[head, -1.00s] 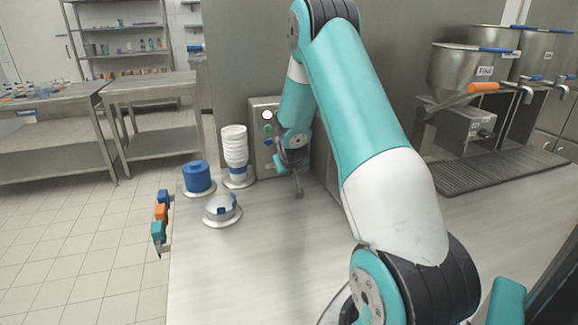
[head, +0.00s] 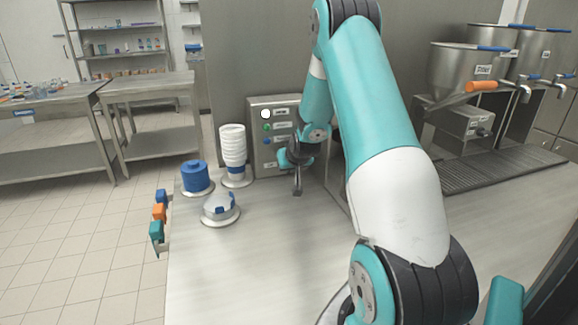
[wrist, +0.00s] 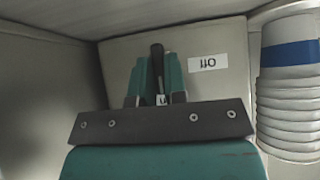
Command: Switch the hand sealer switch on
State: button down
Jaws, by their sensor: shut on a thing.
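The steel control box (head: 258,158) stands on the back of the counter, with a white, a green and a blue round part down its left side and labels beside them. In the wrist view my gripper (wrist: 158,82) has its teal fingers on either side of a black switch lever (wrist: 157,60) and is shut on it. An upside-down label reading "Off" (wrist: 208,63) is on the panel next to the lever. In the head view my arm's wrist partly covers the box's right side, so the lever and fingertips cannot be made out there.
The cups also show at the right in the wrist view (wrist: 288,115). Hoppers (head: 455,75) stand at the right. The front counter is clear.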

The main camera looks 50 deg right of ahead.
jog(key=c, duration=1.2)
grip_release()
jog(key=shift+o, duration=0.2)
jog(key=v, duration=1.7)
jog(key=shift+r+b, duration=0.15)
jog(key=shift+b, duration=0.3)
jog(key=shift+s+a, duration=0.15)
